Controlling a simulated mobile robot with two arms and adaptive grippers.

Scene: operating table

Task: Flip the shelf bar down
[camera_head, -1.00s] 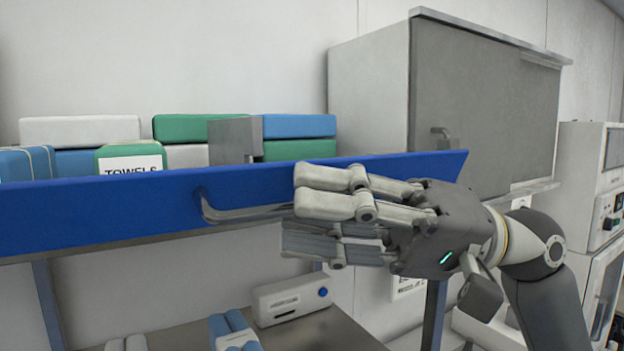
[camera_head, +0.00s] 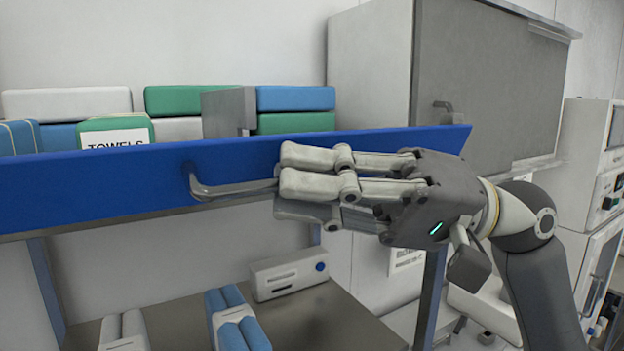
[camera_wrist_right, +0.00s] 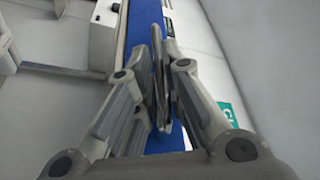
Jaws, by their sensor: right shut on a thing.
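The blue shelf bar (camera_head: 110,190) runs across the front of the shelf in the head view, with a grey metal handle (camera_head: 225,188) on its face. My right gripper (camera_head: 285,185) is shut on the handle at its right part, the fingers covering that end. In the right wrist view, the fingers (camera_wrist_right: 160,85) close from both sides around the thin handle, with the blue bar (camera_wrist_right: 143,38) behind. My left gripper is not in view.
Folded towels, one pack labelled TOWELS (camera_head: 115,135), lie on the shelf behind the bar. A grey cabinet (camera_head: 480,80) stands at the right. Below are a counter (camera_head: 330,320), a small white box (camera_head: 288,275) and rolled blue towels (camera_head: 235,318). White equipment (camera_head: 590,200) stands far right.

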